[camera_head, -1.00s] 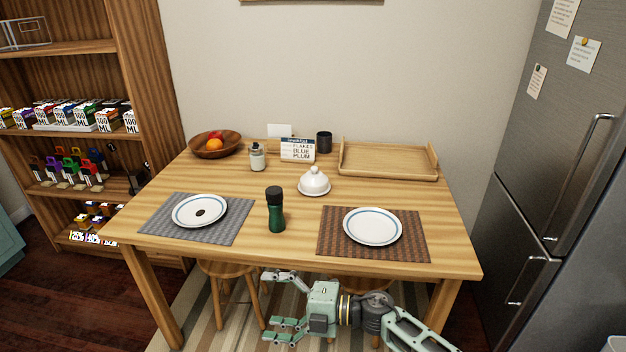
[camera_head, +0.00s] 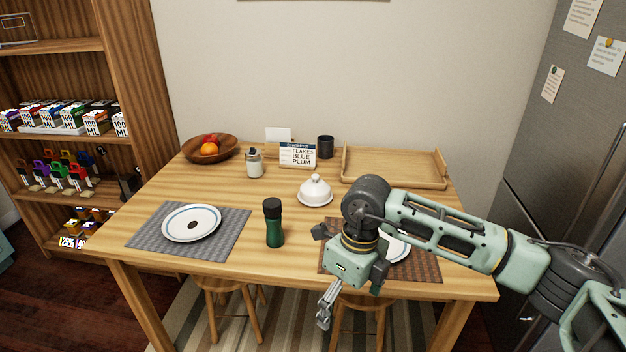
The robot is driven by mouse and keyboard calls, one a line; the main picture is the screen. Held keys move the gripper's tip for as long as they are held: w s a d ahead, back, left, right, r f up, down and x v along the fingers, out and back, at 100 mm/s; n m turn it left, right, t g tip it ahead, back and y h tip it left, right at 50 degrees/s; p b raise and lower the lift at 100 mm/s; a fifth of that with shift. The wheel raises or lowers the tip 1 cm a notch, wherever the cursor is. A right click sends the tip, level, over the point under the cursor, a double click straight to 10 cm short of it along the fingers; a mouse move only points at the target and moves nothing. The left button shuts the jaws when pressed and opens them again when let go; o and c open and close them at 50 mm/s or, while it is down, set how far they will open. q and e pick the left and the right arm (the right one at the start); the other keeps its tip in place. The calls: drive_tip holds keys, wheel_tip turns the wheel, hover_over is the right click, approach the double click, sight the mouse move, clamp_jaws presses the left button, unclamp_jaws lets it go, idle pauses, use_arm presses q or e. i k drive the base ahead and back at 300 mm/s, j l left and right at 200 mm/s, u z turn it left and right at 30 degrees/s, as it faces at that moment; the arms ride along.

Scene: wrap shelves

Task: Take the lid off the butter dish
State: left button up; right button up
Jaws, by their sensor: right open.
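The butter dish (camera_head: 315,199) is a small white dish, its domed, knobbed lid (camera_head: 315,186) sitting on it. It stands near the middle of the wooden table, left of the tray. My right gripper (camera_head: 338,290) hangs over the table's front edge, in front of the dish and apart from it. It is open and nothing shows in it. My right arm comes in from the right and covers much of the right plate. My left gripper is out of view.
A green bottle with a black cap (camera_head: 274,228) stands left of my right gripper. A plate (camera_head: 191,223) lies on the grey placemat (camera_head: 145,242). A wooden tray (camera_head: 395,181), black cup (camera_head: 326,147), small jar (camera_head: 254,165), menu sign (camera_head: 298,156) and fruit bowl (camera_head: 226,153) line the back.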

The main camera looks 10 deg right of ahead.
sight(315, 190)
drive_tip(key=i, duration=1.7)
